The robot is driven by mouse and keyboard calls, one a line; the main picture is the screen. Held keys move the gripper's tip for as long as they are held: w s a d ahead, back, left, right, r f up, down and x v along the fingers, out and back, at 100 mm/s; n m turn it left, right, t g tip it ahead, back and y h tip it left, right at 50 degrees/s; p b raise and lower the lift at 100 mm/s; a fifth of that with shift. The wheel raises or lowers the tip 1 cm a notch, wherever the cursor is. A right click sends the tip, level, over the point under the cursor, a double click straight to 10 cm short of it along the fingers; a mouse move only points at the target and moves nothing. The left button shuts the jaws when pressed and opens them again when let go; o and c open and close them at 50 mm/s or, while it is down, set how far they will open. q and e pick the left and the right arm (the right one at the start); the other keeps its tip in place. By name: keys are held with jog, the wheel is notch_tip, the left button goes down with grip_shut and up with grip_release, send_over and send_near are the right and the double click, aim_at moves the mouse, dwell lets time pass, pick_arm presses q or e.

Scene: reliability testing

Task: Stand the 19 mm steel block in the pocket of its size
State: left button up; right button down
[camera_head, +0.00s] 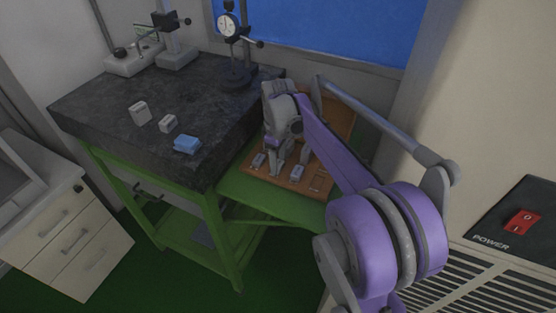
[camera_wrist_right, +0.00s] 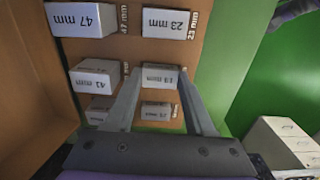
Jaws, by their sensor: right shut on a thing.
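My right gripper (camera_head: 289,162) reaches down over the brown wooden tray (camera_head: 325,193), and its fingers also show in the right wrist view (camera_wrist_right: 160,85). It is shut on a small pale steel block (camera_wrist_right: 161,77) whose upside-down label seems to read 19 mm. The block sits between the fingertips beside a matching printed mark on the tray. Whether it is fully down in a pocket I cannot tell. Blocks marked 47 mm (camera_wrist_right: 82,19), 23 mm (camera_wrist_right: 166,22) and 41 mm (camera_wrist_right: 95,76) stand in the tray. My left gripper is not in view.
Two loose grey blocks (camera_head: 139,112) (camera_head: 168,123) and a blue block-shaped item (camera_head: 187,144) lie on the dark stone table (camera_head: 100,108). A dial gauge stand (camera_head: 234,75) is at the back. A drawer cabinet (camera_head: 65,235) stands left. Another block (camera_wrist_right: 156,112) is near the fingers.

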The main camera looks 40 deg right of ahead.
jog(key=shift+c, duration=0.9)
grip_release()
notch_tip(320, 180, up, 11)
jog(key=shift+p, duration=0.35)
